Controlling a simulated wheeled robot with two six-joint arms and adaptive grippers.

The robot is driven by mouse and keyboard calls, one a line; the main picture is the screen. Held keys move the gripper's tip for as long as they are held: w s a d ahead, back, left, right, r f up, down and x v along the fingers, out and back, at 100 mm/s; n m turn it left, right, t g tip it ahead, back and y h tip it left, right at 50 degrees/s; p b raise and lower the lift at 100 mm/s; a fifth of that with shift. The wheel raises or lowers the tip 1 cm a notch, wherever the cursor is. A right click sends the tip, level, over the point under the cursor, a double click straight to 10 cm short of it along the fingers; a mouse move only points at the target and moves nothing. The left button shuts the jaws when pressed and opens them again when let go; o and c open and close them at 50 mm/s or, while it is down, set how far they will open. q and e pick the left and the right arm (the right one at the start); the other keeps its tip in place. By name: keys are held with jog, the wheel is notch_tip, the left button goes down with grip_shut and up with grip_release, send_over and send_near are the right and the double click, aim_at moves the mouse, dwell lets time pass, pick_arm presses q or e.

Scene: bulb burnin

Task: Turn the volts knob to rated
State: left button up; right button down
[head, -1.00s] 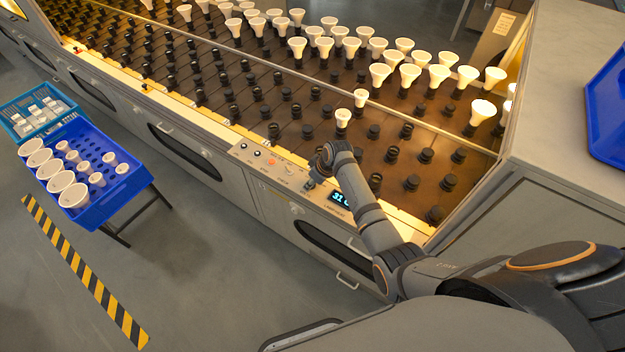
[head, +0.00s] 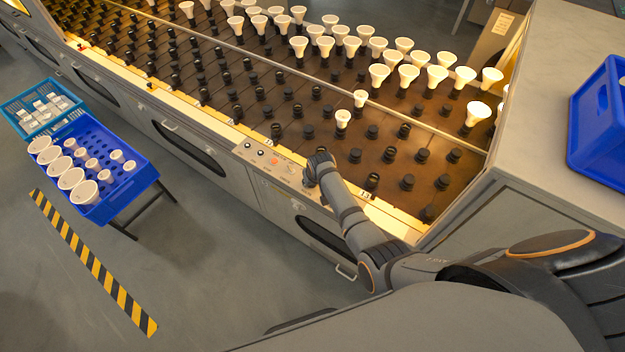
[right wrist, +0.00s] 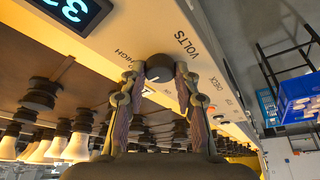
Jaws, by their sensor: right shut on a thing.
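The volts knob (right wrist: 159,68) is a dark round knob on the pale control panel (right wrist: 130,28), below the word VOLTS in the right wrist view. My right gripper (right wrist: 160,78) has its two fingers on either side of the knob and is shut on it. A lit display (right wrist: 75,10) shows partly at the top left, its digits cut off. In the head view my right gripper (head: 312,178) is at the panel and hides the knob. The knob's pointer setting is hard to read. My left gripper is not in view.
Other small knobs and a red button (head: 274,160) sit left of my right gripper. The rack (head: 290,110) behind holds sockets and several white bulbs. A blue crate (head: 118,188) of bulbs stands at left; another blue crate (head: 603,130) is on the right counter.

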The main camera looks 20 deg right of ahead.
dwell(0.4)
jog(key=c, duration=1)
grip_release()
jog(key=shift+r, duration=0.1)
jog(key=v, duration=1.1)
jog(key=shift+s+a+r, duration=0.1)
jog(key=shift+s+r, duration=0.15)
jog(key=shift+r, duration=0.1)
